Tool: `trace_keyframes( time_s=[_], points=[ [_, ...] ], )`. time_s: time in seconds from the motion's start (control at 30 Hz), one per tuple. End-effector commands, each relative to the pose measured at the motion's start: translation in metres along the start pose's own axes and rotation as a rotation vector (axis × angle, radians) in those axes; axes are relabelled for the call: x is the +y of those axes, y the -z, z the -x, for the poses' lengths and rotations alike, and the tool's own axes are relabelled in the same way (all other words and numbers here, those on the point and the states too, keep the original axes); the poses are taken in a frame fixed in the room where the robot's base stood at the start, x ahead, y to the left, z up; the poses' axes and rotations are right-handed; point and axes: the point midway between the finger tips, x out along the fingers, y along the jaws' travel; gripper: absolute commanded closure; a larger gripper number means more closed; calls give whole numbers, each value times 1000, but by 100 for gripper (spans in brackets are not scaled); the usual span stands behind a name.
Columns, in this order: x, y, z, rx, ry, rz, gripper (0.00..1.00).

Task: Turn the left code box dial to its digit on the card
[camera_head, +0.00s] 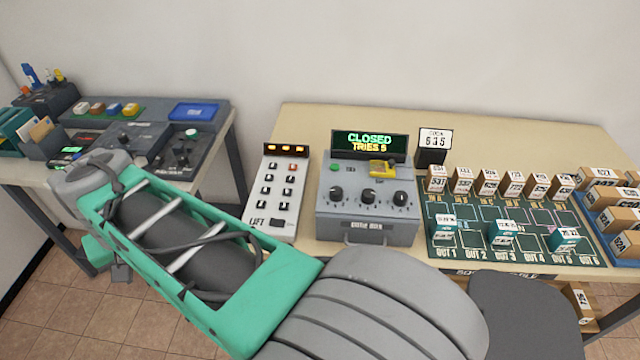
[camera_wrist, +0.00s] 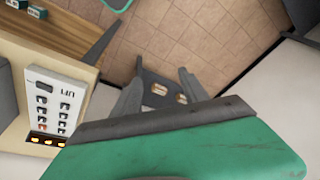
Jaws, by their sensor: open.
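The grey code box (camera_head: 335,228) stands on the table, its display (camera_head: 368,146) reading "CLOSED TRIES 5". Three black dials sit on its sloped face; the left dial (camera_head: 336,193) is in plain view, but its pointer is too small to read. The code card (camera_head: 435,140) stands behind the box at the right and seems to read 535. My gripper (camera_wrist: 162,78) is open and empty in the wrist view, above the floor and away from the code box.
A white lift keypad (camera_head: 277,190) stands left of the code box and also shows in the wrist view (camera_wrist: 47,107). A green mat (camera_head: 510,262) with numbered parcels lies to the right. Another table (camera_head: 215,150) with devices is at left.

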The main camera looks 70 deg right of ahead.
Motion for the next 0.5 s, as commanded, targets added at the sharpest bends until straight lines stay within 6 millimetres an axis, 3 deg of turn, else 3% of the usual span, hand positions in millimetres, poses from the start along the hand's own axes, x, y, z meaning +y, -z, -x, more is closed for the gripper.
trace_keyframes(
  time_s=[0.03,0.1,0.17,0.2,0.3,0.4,0.5],
  points=[
    [38,21,1,-14,-36,-229,48],
    [95,42,10,-30,-82,-570,48],
    [147,52,18,-40,-121,-861,48],
    [184,53,25,-44,-146,-1057,48],
    [275,39,44,-49,-205,-1534,48],
    [347,9,63,-48,-253,-1929,48],
    [391,-20,78,-43,-284,-2195,48]
  ],
)
